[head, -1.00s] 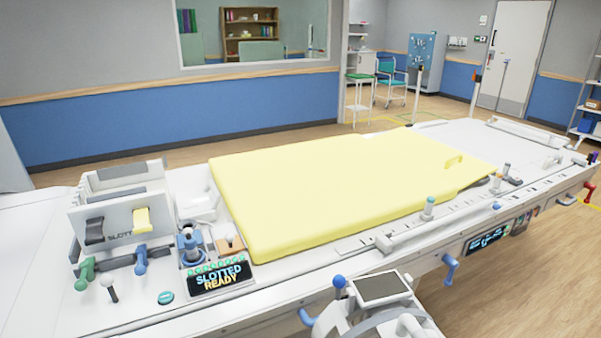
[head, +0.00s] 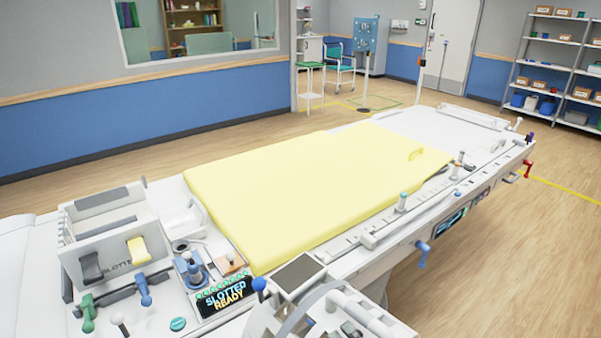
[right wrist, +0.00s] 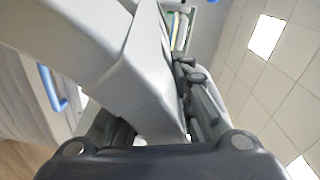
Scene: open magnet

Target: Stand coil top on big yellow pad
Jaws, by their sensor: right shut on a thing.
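The big yellow pad (head: 320,190) lies flat on the long white table, its upper side bare except for a small yellow loop near the far right end. My right gripper (right wrist: 160,138) is shut on a pale grey-white angled piece (right wrist: 150,90), which I take for the coil top; it fills the middle of the right wrist view. In the head view a white framed piece with a dark panel (head: 300,272) shows at the bottom, in front of the pad's near edge; it seems to be the same thing. The fingers are not clear there. My left gripper is not in view.
Small posts (head: 402,202) and a rail line the pad's right side. A blue handle (head: 422,252) juts from the table's side.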

